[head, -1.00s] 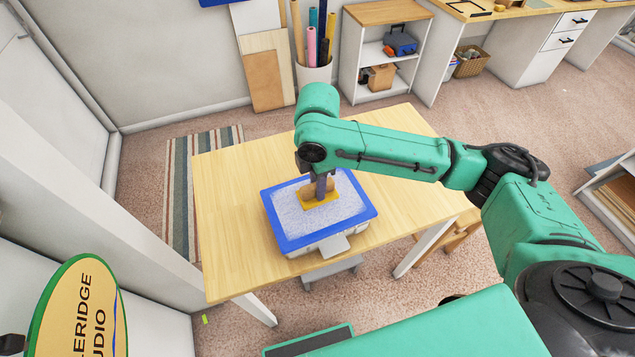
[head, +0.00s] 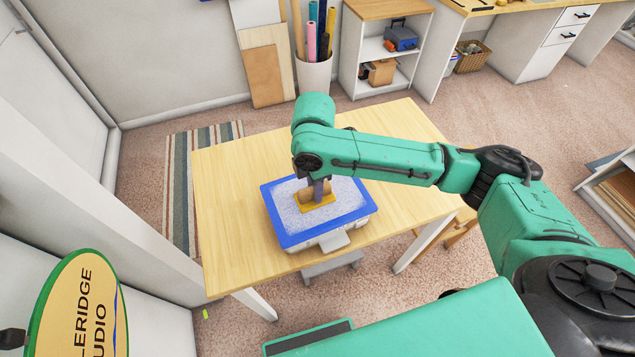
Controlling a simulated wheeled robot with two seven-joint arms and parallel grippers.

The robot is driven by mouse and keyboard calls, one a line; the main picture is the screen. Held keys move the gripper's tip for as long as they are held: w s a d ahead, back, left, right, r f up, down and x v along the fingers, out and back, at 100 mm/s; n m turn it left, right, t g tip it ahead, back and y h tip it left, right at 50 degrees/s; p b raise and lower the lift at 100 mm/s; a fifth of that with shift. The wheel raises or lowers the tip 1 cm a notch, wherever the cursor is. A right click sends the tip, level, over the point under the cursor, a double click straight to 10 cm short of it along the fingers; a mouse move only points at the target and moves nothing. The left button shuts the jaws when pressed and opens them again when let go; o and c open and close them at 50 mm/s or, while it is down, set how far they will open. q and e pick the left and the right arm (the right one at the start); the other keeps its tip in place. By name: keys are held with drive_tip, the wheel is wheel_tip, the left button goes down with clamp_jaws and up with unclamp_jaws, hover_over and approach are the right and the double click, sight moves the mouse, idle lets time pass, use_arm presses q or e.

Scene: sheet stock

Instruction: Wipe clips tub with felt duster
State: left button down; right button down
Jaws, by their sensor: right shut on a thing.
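The clips tub (head: 285,238) is a white box with a blue-rimmed top and a speckled pale grey surface, standing on the wooden table. The felt duster (head: 316,205), with a tan block and a yellow base, rests on or just over the tub's top; I cannot tell whether it touches. My right gripper (head: 318,188) reaches down from above and is shut on the duster, its fingertips partly hidden by the wrist. A whiter band shows around the speckled area near the rim. My left gripper is out of view.
The light wooden table (head: 230,200) is clear around the tub. A striped rug (head: 180,190) lies to its left. An oval sign (head: 80,310) stands at the lower left. A stool (head: 455,232) is at the table's right side. Shelves (head: 385,50) stand behind.

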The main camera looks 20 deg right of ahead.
drive_tip(key=shift+s+a+r+p, duration=0.1)
drive_tip(key=shift+s+a+p, duration=0.75)
drive_tip(key=shift+a, duration=0.4)
drive_tip(key=shift+s+a+p, duration=0.65)
drive_tip(key=shift+s+a, duration=0.4)
drive_tip(key=shift+a, duration=0.2)
drive_tip(key=shift+s+a+p, duration=0.35)
drive_tip(key=shift+s+a, duration=0.3)
drive_tip(key=shift+a, duration=0.2)
drive_tip(key=shift+d, duration=0.1)
drive_tip(key=shift+w+d+p, duration=0.15)
drive_tip(key=shift+d+p, duration=0.45)
drive_tip(key=shift+d, duration=0.65)
drive_tip(key=shift+w+d+p, duration=0.15)
drive_tip(key=shift+d+p, duration=0.4)
drive_tip(key=shift+d, duration=0.7)
drive_tip(key=shift+w+d+p, duration=0.15)
drive_tip(key=shift+d+p, duration=0.05)
drive_tip(key=shift+d, duration=0.6)
drive_tip(key=shift+w+d+p, duration=0.1)
drive_tip(key=shift+d+p, duration=0.1)
drive_tip(key=shift+d, duration=0.9)
drive_tip(key=shift+w+d, duration=0.15)
drive_tip(key=shift+d, duration=1)
drive_tip(key=shift+w+d, duration=0.2)
drive_tip(key=shift+d, duration=1)
drive_tip(key=shift+w+d, duration=0.15)
drive_tip(key=shift+d, duration=1)
